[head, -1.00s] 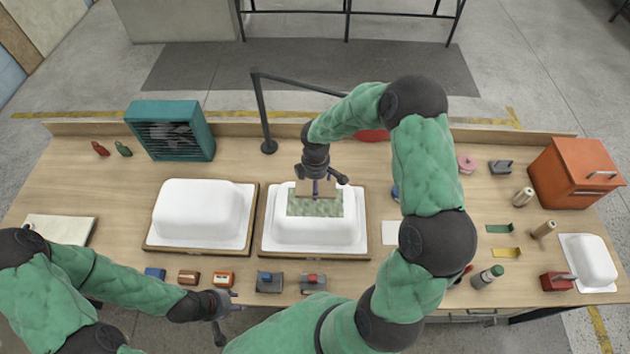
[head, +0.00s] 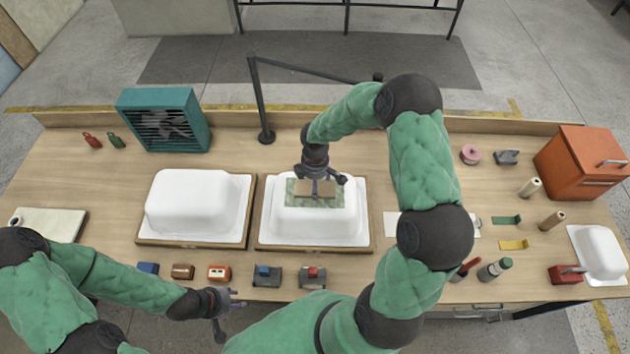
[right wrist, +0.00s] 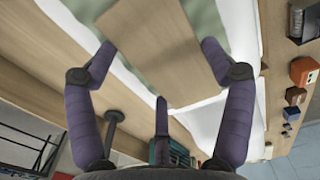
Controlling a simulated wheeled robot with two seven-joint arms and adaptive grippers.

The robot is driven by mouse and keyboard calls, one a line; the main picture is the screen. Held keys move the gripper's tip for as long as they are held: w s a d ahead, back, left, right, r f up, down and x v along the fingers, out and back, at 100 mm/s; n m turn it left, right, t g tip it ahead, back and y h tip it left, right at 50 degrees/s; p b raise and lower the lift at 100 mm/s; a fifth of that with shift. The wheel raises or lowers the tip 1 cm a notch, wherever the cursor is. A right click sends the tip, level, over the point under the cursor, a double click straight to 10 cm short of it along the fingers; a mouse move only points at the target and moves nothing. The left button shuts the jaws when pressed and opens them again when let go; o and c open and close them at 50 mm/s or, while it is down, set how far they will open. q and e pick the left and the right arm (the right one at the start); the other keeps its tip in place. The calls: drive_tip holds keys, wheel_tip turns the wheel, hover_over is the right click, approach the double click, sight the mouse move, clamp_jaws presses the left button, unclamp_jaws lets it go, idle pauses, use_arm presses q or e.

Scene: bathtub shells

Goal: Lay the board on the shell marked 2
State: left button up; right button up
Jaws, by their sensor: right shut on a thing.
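The board (head: 302,188) is a small brown wooden plate. My right gripper (head: 320,182) is shut on it; the right wrist view also shows the board (right wrist: 165,50) between the gripper's fingers (right wrist: 160,46). It is over a pale green patch (head: 300,201) on top of the right white shell (head: 312,225); I cannot tell whether they touch. A second white shell (head: 195,205) stands to its left with a bare top. I cannot read a number on either shell. My left gripper (head: 229,312) is open and empty near the front edge.
A teal fan (head: 165,122) and a black post (head: 262,105) stand behind the shells. Several small blocks and switches (head: 265,275) line the front edge. An orange cabinet (head: 580,160) and a small white shell (head: 600,250) are at the right.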

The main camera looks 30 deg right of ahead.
drive_tip(key=shift+f, duration=0.45)
drive_tip(key=shift+s+f+b, duration=0.1)
drive_tip(key=shift+f+b, duration=0.15)
drive_tip(key=shift+b, duration=0.1)
idle(0.5)
drive_tip(key=o, duration=1.1)
drive_tip(key=shift+r, duration=0.15)
drive_tip(key=shift+r+p, duration=2.5)
drive_tip(key=shift+r, duration=0.95)
drive_tip(key=shift+f, duration=0.1)
